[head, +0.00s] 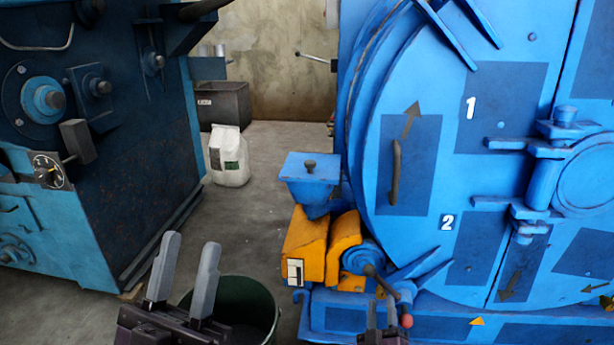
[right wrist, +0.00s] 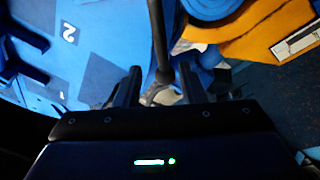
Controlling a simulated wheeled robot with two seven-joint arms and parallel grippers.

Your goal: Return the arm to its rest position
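The drum blaster (head: 430,150) is a big blue machine with a round door marked 1 and 2, filling the right of the head view. A dark lever (head: 372,271) with a red ball (head: 406,321) sits at its lower left, by a yellow housing. My left gripper (head: 191,243) points upward at the lower left, open and empty. My right gripper (head: 382,304) is at the bottom edge near the lever. In the right wrist view its fingers (right wrist: 160,79) are apart, with a dark rod (right wrist: 157,40) between them. I cannot tell whether they touch it.
A dark bucket (head: 262,292) stands on the floor behind my left gripper. A blue machine (head: 90,180) fills the left side. A white container (head: 229,160) and a grey bin (head: 225,104) stand further back. The floor between the machines is mostly clear.

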